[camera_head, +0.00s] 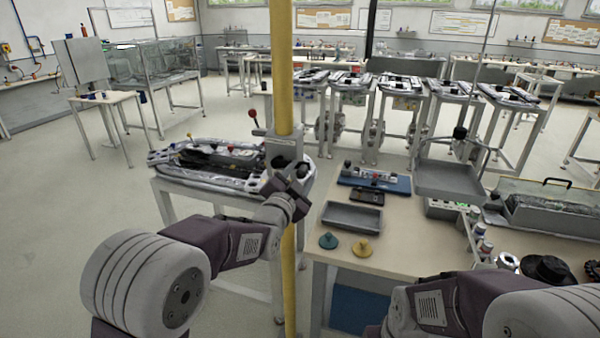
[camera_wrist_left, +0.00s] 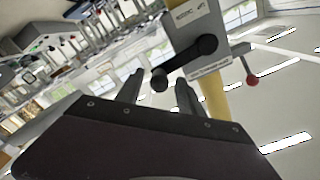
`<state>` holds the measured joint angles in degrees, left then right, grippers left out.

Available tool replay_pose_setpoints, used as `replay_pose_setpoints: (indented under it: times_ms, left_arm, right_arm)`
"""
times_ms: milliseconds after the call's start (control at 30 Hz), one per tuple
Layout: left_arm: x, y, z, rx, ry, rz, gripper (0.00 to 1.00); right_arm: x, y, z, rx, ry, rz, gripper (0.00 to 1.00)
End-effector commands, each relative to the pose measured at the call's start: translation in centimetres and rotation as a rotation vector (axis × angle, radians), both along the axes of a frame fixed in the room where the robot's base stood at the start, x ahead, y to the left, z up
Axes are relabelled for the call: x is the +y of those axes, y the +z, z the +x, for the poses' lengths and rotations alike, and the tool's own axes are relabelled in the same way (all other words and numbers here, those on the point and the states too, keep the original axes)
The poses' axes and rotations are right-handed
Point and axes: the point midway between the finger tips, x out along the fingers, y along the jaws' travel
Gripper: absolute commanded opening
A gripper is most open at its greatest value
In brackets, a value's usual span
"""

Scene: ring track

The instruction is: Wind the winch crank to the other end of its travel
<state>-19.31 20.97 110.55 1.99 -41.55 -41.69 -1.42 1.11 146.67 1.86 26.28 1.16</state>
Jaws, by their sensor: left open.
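The winch is a grey box (camera_wrist_left: 193,22) with a label, mounted on a yellow post (camera_head: 281,70). Its black crank arm (camera_wrist_left: 190,58) shows in the left wrist view, with a round dark knob (camera_wrist_left: 158,82) at its lower left end. In the head view the crank (camera_head: 291,164) is small and partly hidden by my gripper. My left gripper (camera_head: 294,184) is open in front of the winch. In the left wrist view its two fingertips (camera_wrist_left: 161,82) stand either side of the knob. I cannot tell how far the knob sits between them. My right gripper is out of view.
A lever with a red ball (camera_head: 252,113) sticks out left of the winch. A table with a track (camera_head: 170,181) stands behind the post. A workbench (camera_head: 400,222) on the right holds a grey tray (camera_head: 352,216) and two round pieces.

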Motion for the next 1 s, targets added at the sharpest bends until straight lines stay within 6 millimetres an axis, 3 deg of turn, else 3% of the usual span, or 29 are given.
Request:
replay_pose_setpoints:
  times_ms: [233,400,1000]
  left_arm:
    - [-0.07,-0.03,0.16,0.000,0.000,0.000,0.45]
    - [-0.05,-0.02,0.14,0.000,0.000,0.000,0.00]
    - [-0.06,-0.01,0.12,0.000,0.000,-0.001,0.00]
  right_arm:
    - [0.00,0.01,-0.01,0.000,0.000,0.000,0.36]
    - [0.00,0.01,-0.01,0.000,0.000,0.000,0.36]
    - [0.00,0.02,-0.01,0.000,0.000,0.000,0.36]
